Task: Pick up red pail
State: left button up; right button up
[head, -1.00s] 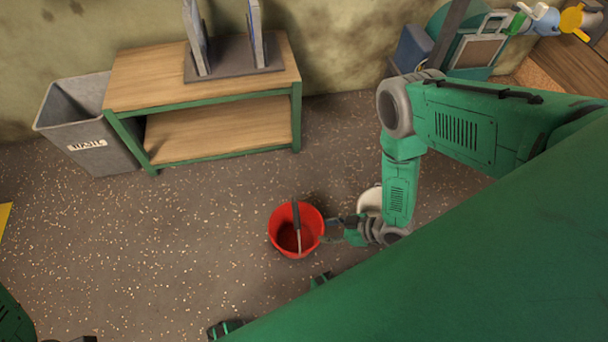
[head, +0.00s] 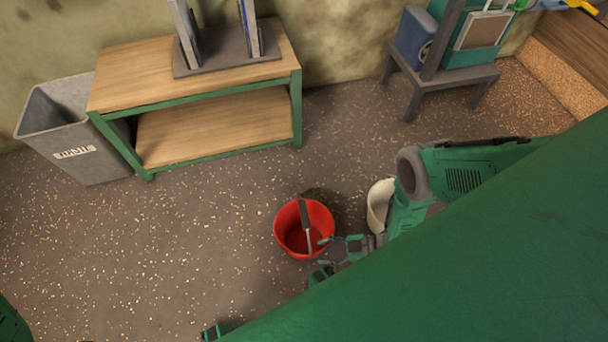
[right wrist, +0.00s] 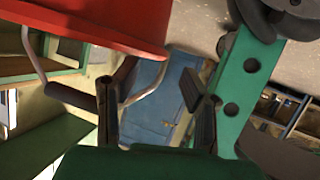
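The red pail (head: 291,244) stands on the speckled floor in the head view. Its handle, with a dark grip (head: 304,213), crosses over its opening. My right gripper (head: 322,252) is at the pail's lower right rim. In the right wrist view the pail (right wrist: 110,20) fills the upper left, and the handle's dark grip (right wrist: 68,95) and bent wire reach the fingers. The right gripper (right wrist: 155,115) is open there, its fingers well apart. The wire appears to pass by the left finger; I cannot tell whether they touch.
A white container (head: 379,204) stands right of the pail, close to my right arm. A wooden shelf bench (head: 200,85) stands at the back with a grey bin (head: 85,145) to its left. A low grey stand (head: 450,80) is at the back right. The floor left of the pail is clear.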

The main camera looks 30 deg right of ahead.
jog(key=b+x, duration=0.2)
jog(key=x, duration=0.3)
jog(key=shift+s+a+f, duration=0.1)
jog(key=shift+a+f, duration=0.05)
jog(key=shift+f, duration=0.05)
